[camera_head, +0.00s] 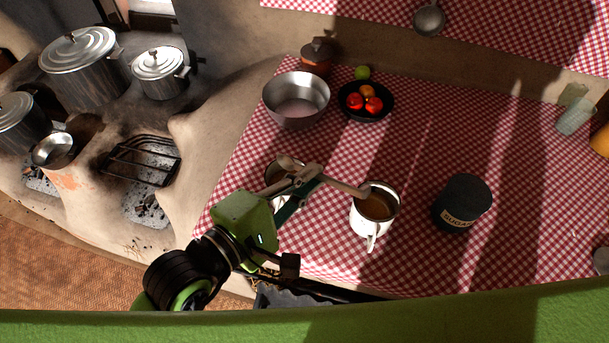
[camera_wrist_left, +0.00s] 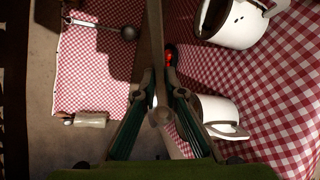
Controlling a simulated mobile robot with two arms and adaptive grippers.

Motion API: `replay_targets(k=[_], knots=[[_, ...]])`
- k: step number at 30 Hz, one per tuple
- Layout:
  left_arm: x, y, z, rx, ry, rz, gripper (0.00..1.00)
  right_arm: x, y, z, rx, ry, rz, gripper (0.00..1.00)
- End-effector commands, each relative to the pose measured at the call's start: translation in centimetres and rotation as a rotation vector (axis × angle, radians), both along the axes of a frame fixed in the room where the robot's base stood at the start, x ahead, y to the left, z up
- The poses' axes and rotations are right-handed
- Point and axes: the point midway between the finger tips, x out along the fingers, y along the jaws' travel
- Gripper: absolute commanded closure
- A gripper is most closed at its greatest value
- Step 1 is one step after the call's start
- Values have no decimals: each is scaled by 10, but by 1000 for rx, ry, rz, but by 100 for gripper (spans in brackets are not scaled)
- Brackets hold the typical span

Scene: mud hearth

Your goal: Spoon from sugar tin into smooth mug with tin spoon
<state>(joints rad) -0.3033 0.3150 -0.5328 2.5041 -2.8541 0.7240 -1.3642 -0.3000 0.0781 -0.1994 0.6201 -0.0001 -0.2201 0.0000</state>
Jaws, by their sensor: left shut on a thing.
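The sugar tin (camera_head: 462,203), dark with a SUGAR label, stands at right on the cloth. A white mug (camera_head: 365,228) with brown contents stands left of it. A second mug (camera_head: 271,178) is partly hidden behind my left gripper (camera_head: 311,172). In the left wrist view, one white mug (camera_wrist_left: 236,25) has dark marks; the other (camera_wrist_left: 214,108) looks plain. My left gripper (camera_wrist_left: 163,92) is shut on a long tan utensil, likely the spoon (camera_head: 343,187). One end reaches the right mug's rim; the rounded other end (camera_head: 289,162) lies over the second mug. Contact is unclear.
A metal bowl (camera_head: 296,100) and a dark dish (camera_head: 379,114) with red fruit stand behind the mugs. A lidded pot (camera_head: 317,56) is at the back. A glass jar (camera_head: 574,122) stands far right. The clay stove (camera_head: 205,125) with pots is left. Cloth around the tin is clear.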

Motion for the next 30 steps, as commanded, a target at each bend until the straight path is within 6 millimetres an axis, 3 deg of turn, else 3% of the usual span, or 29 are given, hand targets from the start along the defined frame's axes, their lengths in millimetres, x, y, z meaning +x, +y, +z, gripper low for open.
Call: replay_targets(k=[5, 19, 30], knots=[[0, 0, 4, -1, -1, 0, 100, 0, 0, 4, 0, 0, 0, 60], [0, 0, 50, 0, 0, 0, 100, 0, -2, 48, -2, 1, 1, 60], [0, 0, 50, 0, 0, 0, 100, 0, -3, 48, -3, 0, 2, 60]])
